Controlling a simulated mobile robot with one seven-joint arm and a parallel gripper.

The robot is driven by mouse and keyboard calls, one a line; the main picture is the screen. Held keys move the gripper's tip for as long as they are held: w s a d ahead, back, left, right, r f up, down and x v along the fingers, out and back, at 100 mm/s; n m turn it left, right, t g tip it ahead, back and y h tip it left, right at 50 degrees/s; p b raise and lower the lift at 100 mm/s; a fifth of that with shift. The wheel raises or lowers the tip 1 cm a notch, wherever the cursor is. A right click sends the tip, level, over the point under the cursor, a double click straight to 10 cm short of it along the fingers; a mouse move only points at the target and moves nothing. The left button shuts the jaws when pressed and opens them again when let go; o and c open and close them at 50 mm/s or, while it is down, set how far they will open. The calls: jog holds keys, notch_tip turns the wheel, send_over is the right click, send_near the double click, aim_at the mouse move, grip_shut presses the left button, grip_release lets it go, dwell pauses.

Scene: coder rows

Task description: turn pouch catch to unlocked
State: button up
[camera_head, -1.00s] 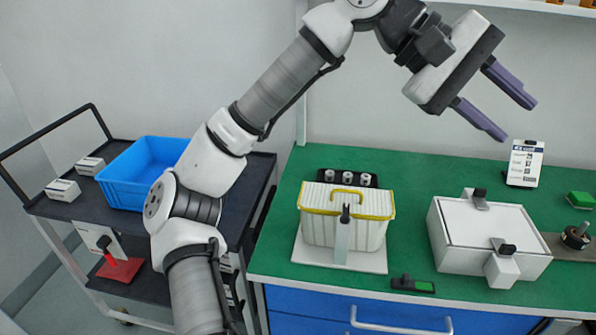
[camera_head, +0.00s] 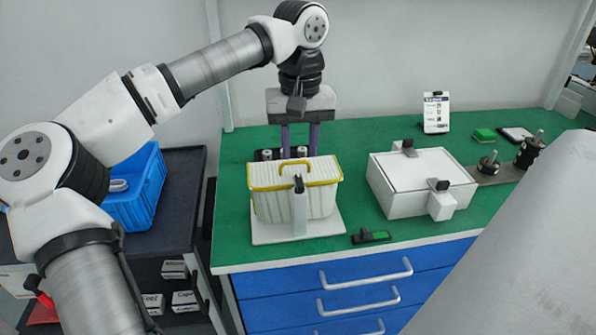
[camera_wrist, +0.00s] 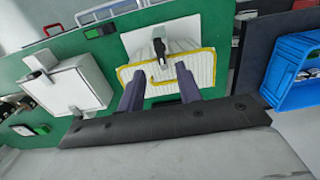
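The pouch (camera_head: 268,204) is a cream ribbed box with a yellow rim and yellow handle, standing on a white base plate on the green bench. Its catch (camera_head: 299,199) is a light upright piece with a black knob on top, at the pouch's front. In the wrist view the pouch (camera_wrist: 198,70) and the black-tipped catch (camera_wrist: 160,49) show ahead of the fingers. My gripper (camera_head: 300,148) points down at the far side of the pouch, its fingers apart and empty. The fingers also show in the wrist view (camera_wrist: 158,76). Fingertips are partly hidden behind the pouch in the head view.
A white box (camera_head: 408,203) with two clasps stands right of the pouch. A small black and green device (camera_head: 372,237) lies near the bench's front edge. Dark cylinders (camera_head: 267,155) stand behind the pouch. A blue bin (camera_head: 137,208) sits on the cart at left.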

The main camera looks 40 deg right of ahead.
aim_at(300, 180)
notch_tip(300, 180, down, 7)
jog(key=shift+p, duration=0.45)
grip_shut()
